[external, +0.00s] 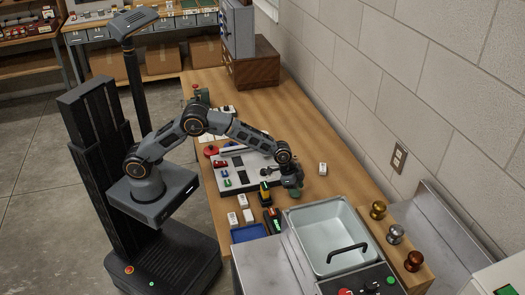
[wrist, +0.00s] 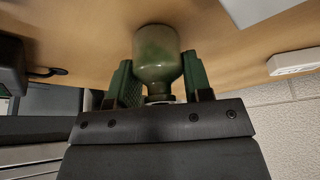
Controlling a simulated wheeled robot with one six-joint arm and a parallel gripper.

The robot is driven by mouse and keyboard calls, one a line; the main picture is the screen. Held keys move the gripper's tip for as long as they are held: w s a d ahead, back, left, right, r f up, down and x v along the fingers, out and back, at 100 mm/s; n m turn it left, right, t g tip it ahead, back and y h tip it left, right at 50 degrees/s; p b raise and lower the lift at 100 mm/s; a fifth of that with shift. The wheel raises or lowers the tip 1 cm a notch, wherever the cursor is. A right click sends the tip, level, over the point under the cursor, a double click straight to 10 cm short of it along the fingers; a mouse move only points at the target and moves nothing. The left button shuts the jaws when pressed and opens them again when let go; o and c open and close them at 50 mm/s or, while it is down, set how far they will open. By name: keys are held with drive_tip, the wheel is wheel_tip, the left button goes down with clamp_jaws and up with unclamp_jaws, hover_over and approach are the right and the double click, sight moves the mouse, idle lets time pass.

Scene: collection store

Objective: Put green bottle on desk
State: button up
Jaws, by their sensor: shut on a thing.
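The green bottle (wrist: 157,55) is between the two green-padded fingers of my gripper (wrist: 158,92) in the wrist view. The gripper is shut on it near the neck, and the wider body points away from the wrist. In the external view my gripper (external: 292,187) is low over the right part of the wooden desk (external: 262,92), beside a white board. The bottle (external: 296,193) shows there only as a small dark green shape at the gripper. I cannot tell whether it touches the desk.
A white board (external: 225,176) with small coloured objects lies left of the gripper. A metal sink (external: 330,235) is in front. Small white blocks (external: 232,218), a blue tray (external: 249,232) and a dark yellow-marked object (external: 265,195) are near. Another white block (external: 322,169) stands right, with bare desk around it.

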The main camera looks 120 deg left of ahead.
drive_tip(key=o, duration=1)
drive_tip(key=shift+f, duration=0.1)
drive_tip(key=shift+o, duration=0.2)
